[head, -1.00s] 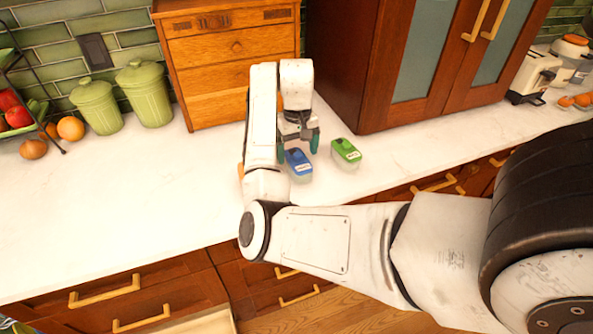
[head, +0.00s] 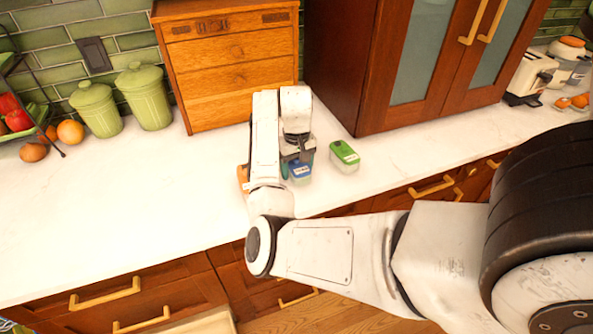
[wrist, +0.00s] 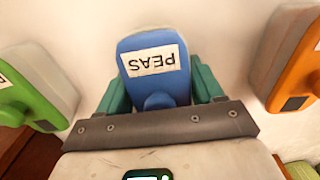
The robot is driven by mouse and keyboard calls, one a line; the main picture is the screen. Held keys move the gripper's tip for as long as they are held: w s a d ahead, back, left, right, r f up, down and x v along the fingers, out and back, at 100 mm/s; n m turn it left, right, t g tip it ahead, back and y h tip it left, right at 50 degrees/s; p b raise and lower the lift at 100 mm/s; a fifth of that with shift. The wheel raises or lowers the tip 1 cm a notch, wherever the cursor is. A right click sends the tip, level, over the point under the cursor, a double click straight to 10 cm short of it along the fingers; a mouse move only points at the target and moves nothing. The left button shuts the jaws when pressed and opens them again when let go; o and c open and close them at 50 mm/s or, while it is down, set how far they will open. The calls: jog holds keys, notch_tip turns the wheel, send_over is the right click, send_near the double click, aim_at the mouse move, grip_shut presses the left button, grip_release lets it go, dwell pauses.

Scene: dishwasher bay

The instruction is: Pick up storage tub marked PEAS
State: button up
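The storage tub marked PEAS (head: 301,172) has a blue lid with a white label and stands upright on the counter. In the wrist view the PEAS tub (wrist: 155,85) is centred, and its label reads upside down. My gripper (head: 299,160) is lowered over the tub from above. In the wrist view the green fingers of my gripper (wrist: 160,84) are apart, one on each side of the tub, close to its sides. I see no clear grip on it. In the head view my gripper hides part of the tub.
A green-lidded tub (head: 344,155) stands just right of the PEAS tub. An orange-lidded tub (wrist: 297,60) stands on the other side, mostly hidden by my arm in the head view. A wooden drawer box (head: 235,75) is behind. The counter (head: 120,205) at left is clear.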

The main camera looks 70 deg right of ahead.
jog(key=c, duration=0.7)
jog(key=shift+r, duration=0.1)
